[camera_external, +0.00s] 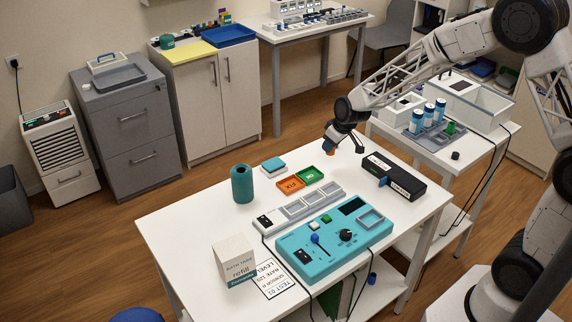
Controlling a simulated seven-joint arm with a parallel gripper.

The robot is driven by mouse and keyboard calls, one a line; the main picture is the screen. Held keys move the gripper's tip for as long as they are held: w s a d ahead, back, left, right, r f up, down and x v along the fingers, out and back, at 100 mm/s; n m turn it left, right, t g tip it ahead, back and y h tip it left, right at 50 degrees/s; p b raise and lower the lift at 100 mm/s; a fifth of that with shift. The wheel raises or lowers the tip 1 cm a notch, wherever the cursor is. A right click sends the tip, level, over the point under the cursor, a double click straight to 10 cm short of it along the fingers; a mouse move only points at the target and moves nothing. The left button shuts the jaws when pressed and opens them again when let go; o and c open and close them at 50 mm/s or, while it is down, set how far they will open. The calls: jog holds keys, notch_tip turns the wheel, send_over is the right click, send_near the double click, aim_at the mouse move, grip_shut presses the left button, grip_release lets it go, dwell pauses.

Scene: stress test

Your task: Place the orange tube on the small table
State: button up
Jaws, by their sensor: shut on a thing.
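My gripper (331,146) is shut on a small orange thing, seemingly the orange tube (329,153). It holds it above the back edge of the white front table (200,222); most of the tube is hidden by the fingers. A smaller white table (477,157) stands behind and to the right, beside the front table. It carries a grey tray (433,139) with several blue cylinders, a small green block (450,128) and a white box (472,101).
The front table holds a teal device (325,262), a teal cylinder (242,183), orange (290,185) and green (310,174) trays, a black box (394,177) and a white carton (233,259). The small table's front right has bare room around a small black object (455,155).

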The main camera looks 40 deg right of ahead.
jog(key=w+d+f+m, duration=0.1)
jog(key=w+d, duration=0.2)
jog(key=w, duration=1.3)
jog(key=w+d+f+m+h, duration=0.1)
jog(key=w+d+f+m, duration=0.1)
jog(key=w, duration=1.4)
jog(key=shift+w+d+f, duration=0.2)
jog(key=shift+w+d, duration=0.05)
jog(key=shift+d, duration=0.5)
jog(key=shift+r, duration=0.1)
